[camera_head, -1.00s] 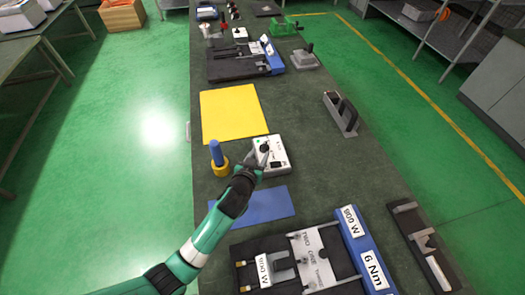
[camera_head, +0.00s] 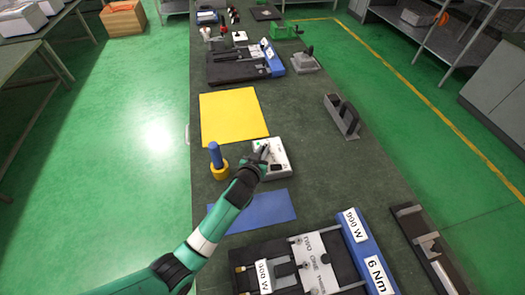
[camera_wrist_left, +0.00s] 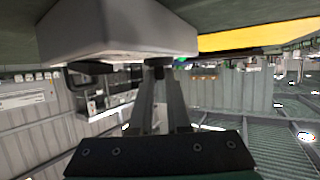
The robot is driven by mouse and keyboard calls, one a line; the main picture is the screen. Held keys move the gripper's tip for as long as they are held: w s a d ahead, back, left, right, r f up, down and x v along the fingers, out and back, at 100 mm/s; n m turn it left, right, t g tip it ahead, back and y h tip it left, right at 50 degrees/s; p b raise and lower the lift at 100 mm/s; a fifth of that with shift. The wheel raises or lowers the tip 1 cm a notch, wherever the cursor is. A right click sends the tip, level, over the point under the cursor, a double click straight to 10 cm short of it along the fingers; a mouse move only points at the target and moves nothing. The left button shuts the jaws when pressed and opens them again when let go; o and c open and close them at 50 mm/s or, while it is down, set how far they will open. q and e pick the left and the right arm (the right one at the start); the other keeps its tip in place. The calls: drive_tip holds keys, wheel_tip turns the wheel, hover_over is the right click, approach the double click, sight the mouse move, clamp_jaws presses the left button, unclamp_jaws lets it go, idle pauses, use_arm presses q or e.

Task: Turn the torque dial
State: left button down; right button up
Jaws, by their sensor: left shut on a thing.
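A small white control box (camera_head: 281,167) sits on the dark green bench, in the middle of the head view. My left gripper (camera_head: 264,153) reaches it from the lower left and covers part of its top. In the left wrist view the box (camera_wrist_left: 115,35) fills the upper left. There the dark dial (camera_wrist_left: 158,66) sticks out of the box's face, and my left gripper's two fingertips (camera_wrist_left: 160,80) are closed on it. The dial's markings cannot be read. My right gripper is in no view.
A blue bottle in a yellow ring (camera_head: 217,160) stands just left of the box. A yellow mat (camera_head: 233,115) lies behind it and a blue mat (camera_head: 262,210) in front. A black fixture with a blue labelled bar (camera_head: 367,250) is at the front. A handled block (camera_head: 341,116) stands at right.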

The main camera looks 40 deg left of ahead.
use_arm(q)
drive_tip(key=p, duration=0.1)
drive_tip(key=m+h+p, duration=0.1)
drive_tip(key=p, duration=0.1)
drive_tip(key=shift+s+a+r+m+t+h+p, duration=0.15)
drive_tip(key=shift+a+r+m+t+h+p, duration=0.1)
drive_tip(key=shift+r+m+t+h+p, duration=0.05)
drive_tip(key=shift+a+f+m+t+h+p, duration=0.1)
drive_tip(key=shift+f+m+t+h+p, duration=0.15)
drive_tip(key=shift+m+h, duration=0.3)
drive_tip(key=shift+f+m+h, duration=0.1)
drive_tip(key=shift+m+h, duration=0.15)
drive_tip(key=shift+h, duration=0.1)
drive_tip(key=m+h+b, duration=0.1)
drive_tip(key=b, duration=0.1)
drive_tip(key=m+h+b, duration=0.1)
drive_tip(key=b, duration=0.1)
drive_tip(key=shift+a+f+t, duration=0.15)
drive_tip(key=shift+a+t, duration=0.1)
drive_tip(key=shift+m+h+b, duration=0.4)
drive_tip(key=shift+h+b, duration=0.3)
drive_tip(key=shift+b, duration=0.1)
